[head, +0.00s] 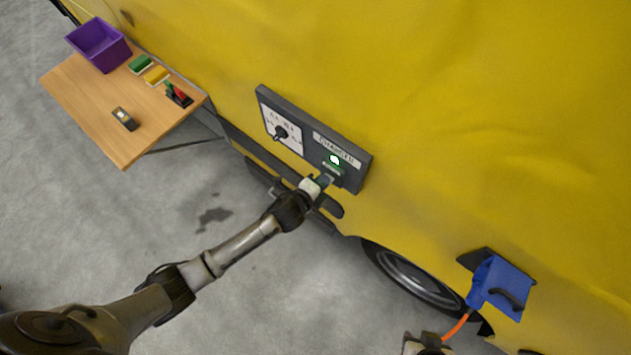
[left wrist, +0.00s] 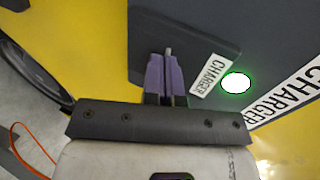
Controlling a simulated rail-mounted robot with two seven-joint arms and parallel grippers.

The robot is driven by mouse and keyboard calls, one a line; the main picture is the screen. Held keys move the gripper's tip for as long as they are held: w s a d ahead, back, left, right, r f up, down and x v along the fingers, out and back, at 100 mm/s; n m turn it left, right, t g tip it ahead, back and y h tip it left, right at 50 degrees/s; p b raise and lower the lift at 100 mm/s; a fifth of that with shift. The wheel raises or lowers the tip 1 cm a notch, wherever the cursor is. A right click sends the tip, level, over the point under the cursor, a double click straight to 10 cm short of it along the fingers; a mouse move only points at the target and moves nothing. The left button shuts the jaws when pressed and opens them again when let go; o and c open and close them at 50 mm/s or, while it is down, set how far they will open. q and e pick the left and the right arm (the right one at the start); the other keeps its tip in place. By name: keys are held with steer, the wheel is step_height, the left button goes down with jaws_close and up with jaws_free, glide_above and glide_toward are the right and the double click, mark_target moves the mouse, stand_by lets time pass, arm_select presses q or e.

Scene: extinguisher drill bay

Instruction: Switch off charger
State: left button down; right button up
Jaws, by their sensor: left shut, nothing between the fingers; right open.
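The dark charger panel (head: 358,179) is mounted on the yellow vehicle side. It has a CHARGER label and a glowing green lamp (head: 334,159), which also shows lit in the left wrist view (left wrist: 236,82). My left gripper (head: 326,179) is shut and empty, at the lower part of the panel just below the lamp. In the left wrist view its purple fingers (left wrist: 166,75) are together in front of a dark plate beside a small CHARGER tag (left wrist: 209,75). The switch lever is mostly hidden by the fingers, and I cannot tell its position or any contact. My right gripper (head: 426,343) is open at the bottom edge, partly cut off.
A blue connector (head: 502,287) with an orange cable (head: 456,326) is at the lower right, near a wheel (head: 410,275). A wooden table (head: 90,110) at upper left holds a purple bin (head: 99,46) and small items.

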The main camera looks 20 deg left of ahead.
arm_select(q)
steer(key=p+v, duration=0.2)
steer(key=v, duration=1.2)
steer(key=shift+w+r, duration=0.2)
steer(key=shift+r, duration=0.15)
